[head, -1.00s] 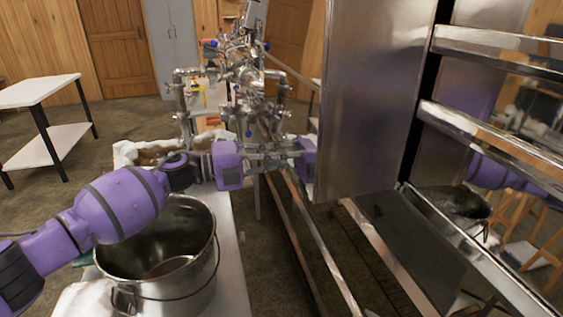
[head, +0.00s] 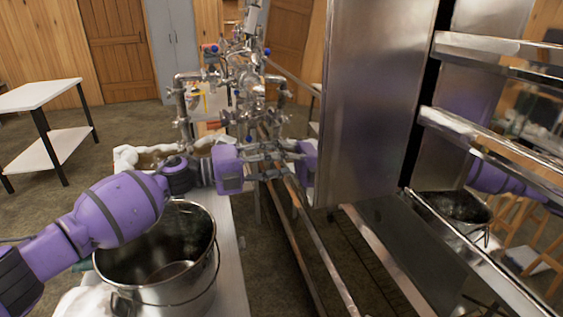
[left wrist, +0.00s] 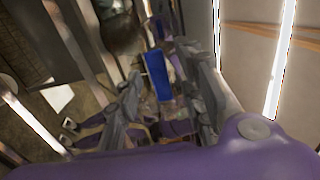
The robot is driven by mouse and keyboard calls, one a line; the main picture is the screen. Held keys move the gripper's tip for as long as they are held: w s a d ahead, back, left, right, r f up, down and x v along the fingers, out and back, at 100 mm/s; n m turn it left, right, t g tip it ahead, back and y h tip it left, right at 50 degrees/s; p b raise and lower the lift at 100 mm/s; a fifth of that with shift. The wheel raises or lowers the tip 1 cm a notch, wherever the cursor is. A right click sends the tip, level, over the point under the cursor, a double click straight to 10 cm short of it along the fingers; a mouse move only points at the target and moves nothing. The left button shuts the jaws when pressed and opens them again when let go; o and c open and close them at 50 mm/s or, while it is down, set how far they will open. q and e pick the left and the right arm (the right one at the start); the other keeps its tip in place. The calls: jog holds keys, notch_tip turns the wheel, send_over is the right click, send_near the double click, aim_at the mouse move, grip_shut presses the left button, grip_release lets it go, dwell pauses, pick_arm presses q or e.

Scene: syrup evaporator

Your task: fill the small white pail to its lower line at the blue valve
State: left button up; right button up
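My left arm reaches in from the left in the head view. Its gripper (head: 262,157) is at the cluster of steel pipes and valves (head: 245,85). In the left wrist view the two fingers of this gripper (left wrist: 158,72) stand apart, with a blue handle (left wrist: 157,75) between them. I cannot tell whether either finger touches it. Small blue valve parts (head: 267,52) also show on the pipework in the head view. I cannot make out the small white pail or its lines in either view. My right gripper is not in view.
A large steel pot (head: 165,285) stands on a white surface (head: 233,280) under my left arm. A white-rimmed container (head: 127,157) sits behind it. A tall shiny steel panel (head: 370,90) with reflections closes off the right. A white side table (head: 38,94) stands at far left.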

pick_arm(q)
jog(key=v, duration=1.2)
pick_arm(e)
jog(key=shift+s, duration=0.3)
